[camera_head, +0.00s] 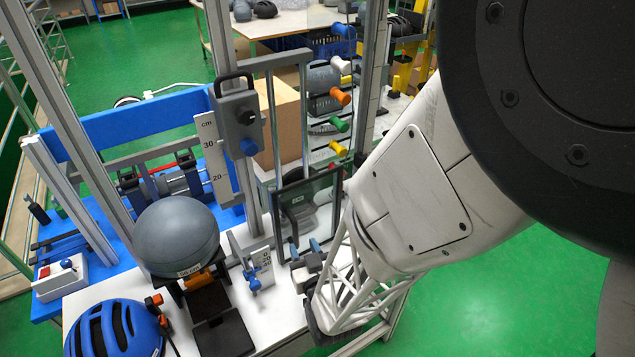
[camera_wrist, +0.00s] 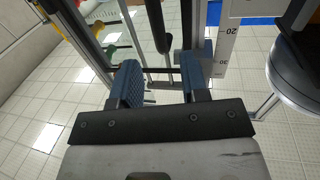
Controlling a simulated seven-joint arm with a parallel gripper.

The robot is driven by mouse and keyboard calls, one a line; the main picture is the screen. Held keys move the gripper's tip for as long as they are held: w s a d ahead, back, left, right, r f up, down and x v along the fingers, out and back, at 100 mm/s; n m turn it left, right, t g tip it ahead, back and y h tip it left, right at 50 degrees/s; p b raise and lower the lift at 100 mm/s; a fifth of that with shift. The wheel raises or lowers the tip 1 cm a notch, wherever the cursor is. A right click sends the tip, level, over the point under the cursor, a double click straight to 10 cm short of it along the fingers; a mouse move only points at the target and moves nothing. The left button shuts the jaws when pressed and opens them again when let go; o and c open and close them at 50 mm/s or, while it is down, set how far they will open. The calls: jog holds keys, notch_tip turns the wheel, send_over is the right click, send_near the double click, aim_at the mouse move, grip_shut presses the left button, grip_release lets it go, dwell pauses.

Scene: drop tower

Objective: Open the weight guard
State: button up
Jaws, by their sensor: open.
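The weight guard seems to be the dark-framed clear panel (camera_head: 313,197) standing upright on the white bench, in the middle of the camera_head view. Dark shapes show through it. My gripper (camera_head: 304,248) is at the panel's lower edge, with its blue fingers apart; my white lattice wrist hides part of it. In the wrist view my gripper (camera_wrist: 160,68) is open and empty, its two blue fingers spread. A dark crossbar (camera_wrist: 160,71) and an upright black bar (camera_wrist: 159,35) show between and beyond the fingertips. I cannot tell whether the fingers touch the panel.
A grey headform ball (camera_head: 176,236) sits on a stand to the left, with a blue helmet (camera_head: 112,328) in front. A white centimetre scale (camera_head: 213,155) stands beside a metal post. Coloured-handled tools (camera_head: 338,124) hang behind. The floor at right is clear.

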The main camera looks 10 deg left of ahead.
aim_at(296, 231)
jog(key=shift+x, duration=3.6)
grip_shut()
